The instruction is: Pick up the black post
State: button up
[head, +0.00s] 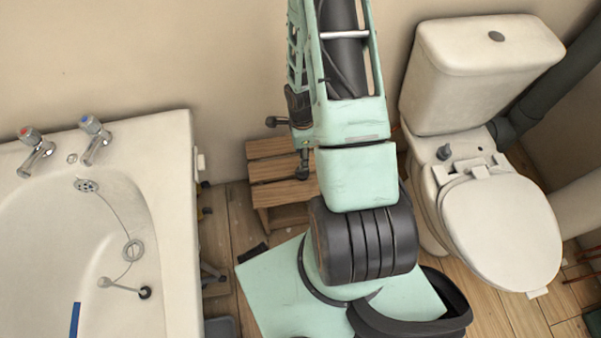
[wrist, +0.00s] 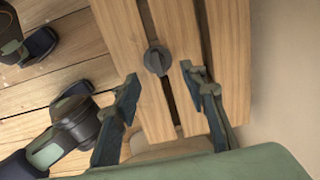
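The black post (wrist: 156,60) appears to be the small dark, round-topped piece on the slatted wooden stool (wrist: 121,25) in the wrist view. I see it from above, over the gap between two slats. My gripper (wrist: 160,74) is open, with one finger on each side of the post in the picture and nothing held. The fingers look apart from the post; the remaining height is hard to tell. In the head view the stool (head: 270,170) stands against the wall, partly behind my arm. I cannot make out the post there.
A white bathtub (head: 182,220) with two taps stands at left. A toilet (head: 500,225) stands at right, with a small dark piece (head: 444,153) on its back ledge. The wall (wrist: 285,70) is close beside the stool. Bare floorboards (wrist: 75,60) show opposite.

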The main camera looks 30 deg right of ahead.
send_over(302, 176)
jog(key=w, duration=0.2)
jog(key=f, duration=0.3)
jog(key=f+b, duration=0.1)
jog(key=shift+s+d+f, duration=0.15)
jog(key=shift+s+d, duration=0.05)
jog(key=shift+d, duration=0.2)
jog(key=f+b, duration=0.1)
jog(key=f, duration=0.4)
jog(key=shift+s+a+b, duration=0.1)
jog(key=shift+a+b, duration=0.1)
jog(key=shift+b, duration=0.15)
jog(key=shift+c, duration=0.2)
jog(key=c, duration=0.8)
